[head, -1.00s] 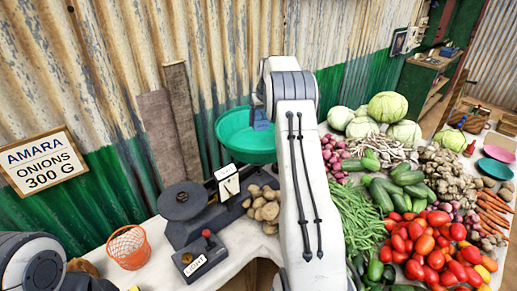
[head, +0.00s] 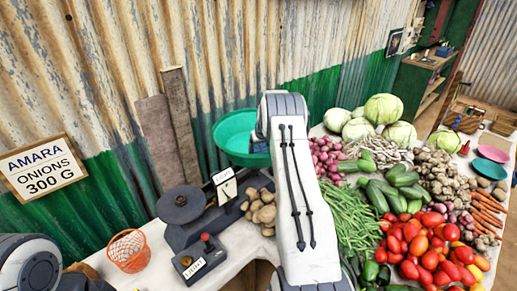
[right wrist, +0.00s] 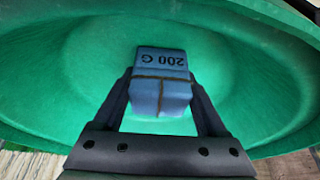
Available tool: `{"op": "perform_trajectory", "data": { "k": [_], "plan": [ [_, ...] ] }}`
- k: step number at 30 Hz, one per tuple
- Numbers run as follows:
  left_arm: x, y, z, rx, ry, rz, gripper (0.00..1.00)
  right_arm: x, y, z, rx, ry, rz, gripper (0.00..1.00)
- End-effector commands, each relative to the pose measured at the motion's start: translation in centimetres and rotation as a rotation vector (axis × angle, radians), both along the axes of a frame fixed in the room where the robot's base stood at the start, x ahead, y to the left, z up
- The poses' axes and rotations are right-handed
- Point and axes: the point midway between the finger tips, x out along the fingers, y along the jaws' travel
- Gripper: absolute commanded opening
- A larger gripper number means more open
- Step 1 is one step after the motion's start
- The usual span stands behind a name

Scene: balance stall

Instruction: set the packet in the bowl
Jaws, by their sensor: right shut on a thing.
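The blue packet (right wrist: 160,95), marked "200 G" and tied with string, is between the two dark fingers of my right gripper (right wrist: 162,105) in the right wrist view. The gripper is shut on it. In the head view my right arm hides the right part of the bowl and most of the gripper. My left gripper is out of view.
A dark scale (head: 183,207) with a flat plate stands left of the potatoes (head: 262,212). A small box with a red knob (head: 198,258) and an orange basket (head: 128,250) are in front. Vegetables crowd the right side. A corrugated wall (head: 230,50) rises behind.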

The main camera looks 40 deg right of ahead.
Motion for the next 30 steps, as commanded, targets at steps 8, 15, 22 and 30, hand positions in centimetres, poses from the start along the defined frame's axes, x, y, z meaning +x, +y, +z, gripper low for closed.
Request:
{"op": "perform_trajectory", "data": {
  "k": [8, 15, 22, 30],
  "plan": [
    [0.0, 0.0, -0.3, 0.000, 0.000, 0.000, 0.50, 0.0, 0.0, -0.2, -0.001, -0.002, 0.000, 0.78],
    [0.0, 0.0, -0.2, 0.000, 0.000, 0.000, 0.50, 0.0, 0.0, -0.1, 0.000, -0.001, 0.000, 1.00],
    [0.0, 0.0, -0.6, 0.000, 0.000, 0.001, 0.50, -0.3, 0.0, 1.1, -0.002, -0.004, 0.000, 1.00],
    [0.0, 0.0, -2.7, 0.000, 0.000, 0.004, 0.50, -2.3, 0.7, 5.9, -0.003, -0.005, -0.002, 1.00]
  ]
}}
